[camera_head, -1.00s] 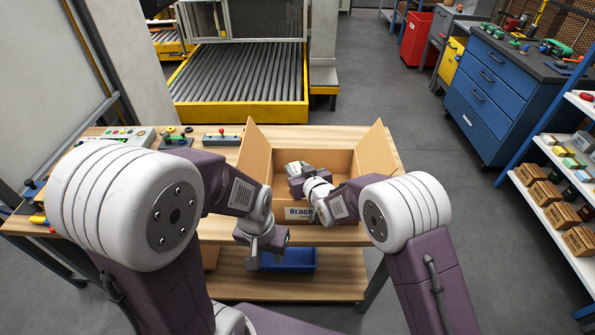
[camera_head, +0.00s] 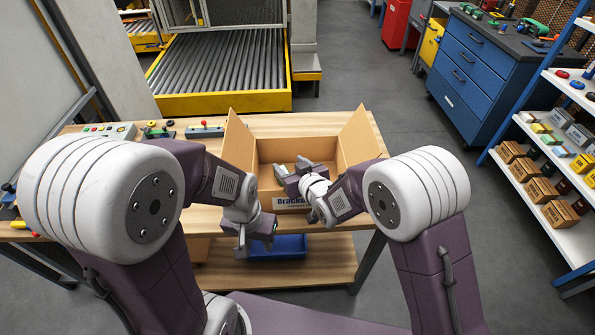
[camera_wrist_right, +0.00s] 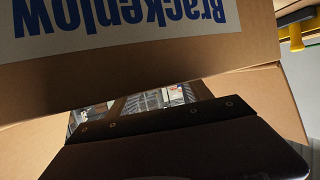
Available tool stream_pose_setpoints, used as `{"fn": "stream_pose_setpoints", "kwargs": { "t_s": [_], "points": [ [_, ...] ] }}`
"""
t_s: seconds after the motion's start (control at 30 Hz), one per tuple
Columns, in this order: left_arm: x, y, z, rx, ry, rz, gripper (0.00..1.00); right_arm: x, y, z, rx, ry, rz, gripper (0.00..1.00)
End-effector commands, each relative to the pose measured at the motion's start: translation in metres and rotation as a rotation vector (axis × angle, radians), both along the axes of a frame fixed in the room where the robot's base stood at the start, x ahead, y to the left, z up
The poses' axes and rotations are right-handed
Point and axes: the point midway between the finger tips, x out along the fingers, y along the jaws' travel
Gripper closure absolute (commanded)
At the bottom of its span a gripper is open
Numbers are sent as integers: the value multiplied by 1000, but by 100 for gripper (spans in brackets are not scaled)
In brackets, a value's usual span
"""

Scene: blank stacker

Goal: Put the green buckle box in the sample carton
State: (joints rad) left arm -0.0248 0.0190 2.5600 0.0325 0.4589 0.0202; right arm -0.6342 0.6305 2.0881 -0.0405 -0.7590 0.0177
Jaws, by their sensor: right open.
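The sample carton (camera_head: 300,149) is an open brown cardboard box on the wooden table, its flaps spread and a "Brackenlow" label on its front. The carton's front wall also shows close up in the right wrist view (camera_wrist_right: 255,57). My right gripper (camera_head: 292,166) is over the carton's opening, its two fingers spread with nothing visible between them. The green buckle box is not visible now; the carton's front wall and my gripper hide part of the inside. My left gripper (camera_head: 255,247) hangs in front of the carton's left side, fingers apart and empty.
A blue tray (camera_head: 285,246) sits on the lower shelf of the wooden table (camera_head: 372,127). A control box (camera_head: 110,130) and small joystick parts stand at the table's left. A roller conveyor (camera_head: 215,65) is behind. Blue drawers (camera_head: 478,70) and a stocked shelf stand right.

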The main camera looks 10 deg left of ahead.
Motion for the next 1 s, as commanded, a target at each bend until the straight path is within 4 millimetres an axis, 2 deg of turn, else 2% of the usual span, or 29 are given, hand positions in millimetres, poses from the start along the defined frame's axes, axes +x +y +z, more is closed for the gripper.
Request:
{"fn": "stream_pose_setpoints", "kwargs": {
  "t_s": [0.2,0.33,0.87,0.93,1.0],
  "points": [
    [0,0,-3,0,0,0,64,-31,-25,18,3,-3,-1,42],
    [0,0,-3,0,0,0,64,-40,-32,23,4,-4,-1,42],
    [0,0,-2,0,0,0,64,-42,-33,26,4,-4,0,42],
    [0,0,6,0,0,0,64,-42,-33,33,4,-4,-1,42],
    [0,0,23,0,0,0,64,-42,-33,51,5,-5,-1,42]
  ]
}}
